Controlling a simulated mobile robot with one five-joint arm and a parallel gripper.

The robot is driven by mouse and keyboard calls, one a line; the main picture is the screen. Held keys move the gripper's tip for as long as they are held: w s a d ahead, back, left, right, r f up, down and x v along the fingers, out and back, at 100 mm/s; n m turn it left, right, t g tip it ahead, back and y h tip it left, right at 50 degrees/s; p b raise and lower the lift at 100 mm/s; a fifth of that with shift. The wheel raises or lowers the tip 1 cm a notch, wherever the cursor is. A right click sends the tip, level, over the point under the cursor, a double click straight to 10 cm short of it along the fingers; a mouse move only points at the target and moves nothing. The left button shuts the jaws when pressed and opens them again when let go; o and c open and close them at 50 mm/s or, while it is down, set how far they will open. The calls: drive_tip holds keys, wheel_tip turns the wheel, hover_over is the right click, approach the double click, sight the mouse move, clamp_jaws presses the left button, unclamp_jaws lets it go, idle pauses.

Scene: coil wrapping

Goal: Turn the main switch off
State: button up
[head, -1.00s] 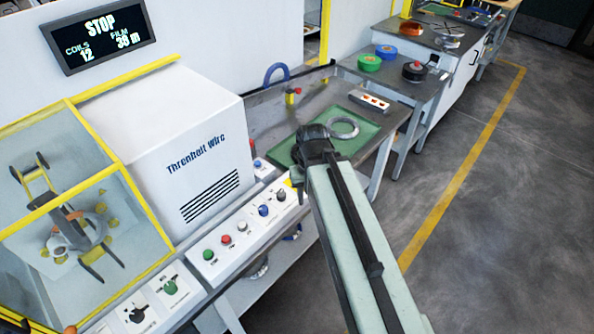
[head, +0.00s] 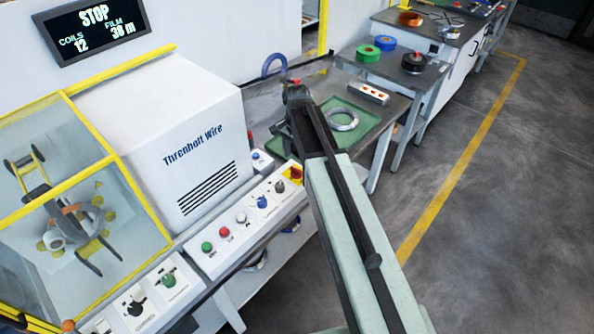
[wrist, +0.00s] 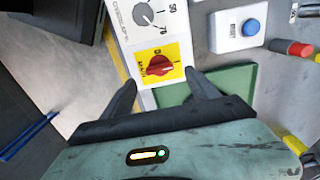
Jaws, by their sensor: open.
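The main switch is a red rotary knob on a yellow plate (wrist: 159,65) at the end of a white control panel. In the head view the main switch (head: 296,173) sits at the panel's right end, beside my arm. My gripper (wrist: 162,92) is open and empty. In the wrist view its two fingers point toward the switch, one to each side of the yellow plate's lower edge, apart from the knob. In the head view my gripper (head: 297,95) appears above and beyond the switch; its fingertips are hard to make out there.
The control panel (head: 236,243) also carries green, red, white and blue controls and a dark knob. A white box with a blue button (wrist: 250,28) stands close by. A green tray (head: 368,122) holds a wire coil (head: 341,119). The display (head: 95,30) reads STOP.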

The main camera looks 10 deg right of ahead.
sight(296, 168)
wheel_tip(296, 168, down, 6)
drive_tip(key=b, duration=0.4)
drive_tip(key=shift+r, duration=0.35)
drive_tip(key=c, duration=1.4)
drive_tip(key=shift+o, duration=0.2)
